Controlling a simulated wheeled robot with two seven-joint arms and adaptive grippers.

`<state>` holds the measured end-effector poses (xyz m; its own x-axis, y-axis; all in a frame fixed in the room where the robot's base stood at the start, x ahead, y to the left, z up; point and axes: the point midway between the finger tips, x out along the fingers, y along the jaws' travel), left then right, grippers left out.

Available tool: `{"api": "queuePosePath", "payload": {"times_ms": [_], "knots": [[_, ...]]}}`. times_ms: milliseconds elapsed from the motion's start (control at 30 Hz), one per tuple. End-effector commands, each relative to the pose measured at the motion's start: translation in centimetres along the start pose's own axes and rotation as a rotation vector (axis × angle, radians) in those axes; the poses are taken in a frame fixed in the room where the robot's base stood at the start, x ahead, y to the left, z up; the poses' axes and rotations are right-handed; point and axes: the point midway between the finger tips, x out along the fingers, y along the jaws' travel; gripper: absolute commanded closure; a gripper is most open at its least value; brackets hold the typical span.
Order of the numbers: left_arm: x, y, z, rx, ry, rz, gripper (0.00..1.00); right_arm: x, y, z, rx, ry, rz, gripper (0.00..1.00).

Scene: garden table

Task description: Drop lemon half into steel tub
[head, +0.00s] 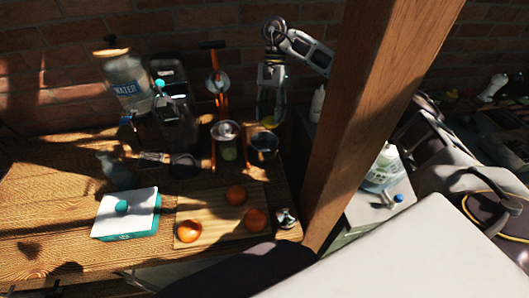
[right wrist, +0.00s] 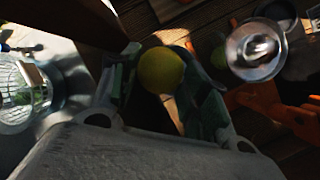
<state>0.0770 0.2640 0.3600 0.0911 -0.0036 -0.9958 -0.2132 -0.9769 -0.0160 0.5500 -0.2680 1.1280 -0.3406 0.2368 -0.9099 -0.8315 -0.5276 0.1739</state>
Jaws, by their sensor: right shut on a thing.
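My right gripper (head: 268,118) points down at the back right of the table, shut on the lemon half (head: 268,123). In the right wrist view the yellow lemon half (right wrist: 160,70) sits between the two fingers (right wrist: 158,85). A small, dark, shiny tub (head: 264,147), which looks like the steel tub, stands right of the orange juicer. In the head view the lemon half shows just above the tub's rim, apart from its bottom. I cannot make out the tub clearly in the right wrist view. My left gripper is not in view.
An orange-framed juicer (head: 219,135) stands close left of the tub. Oranges (head: 189,231) lie on a wooden board (head: 210,205) in front. A wooden post (head: 375,100) rises to the right. A water jar (head: 125,80) and a dark appliance (head: 174,100) stand behind left.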

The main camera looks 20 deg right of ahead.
Motion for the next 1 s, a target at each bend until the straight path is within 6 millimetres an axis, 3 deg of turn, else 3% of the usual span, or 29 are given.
{"api": "queuePosePath", "payload": {"times_ms": [500,933,967,1000], "knots": [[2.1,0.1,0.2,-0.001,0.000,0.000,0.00,3.4,-0.6,-1.4,0.000,0.000,0.000,0.82],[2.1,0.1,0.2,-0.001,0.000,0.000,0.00,3.8,-0.7,-1.6,0.000,0.000,0.000,0.82],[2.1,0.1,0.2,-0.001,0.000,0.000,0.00,3.8,-0.7,-1.6,0.000,0.000,0.000,0.53],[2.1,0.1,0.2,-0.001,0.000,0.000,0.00,3.7,-0.7,-1.6,0.000,0.000,0.000,0.48]]}}
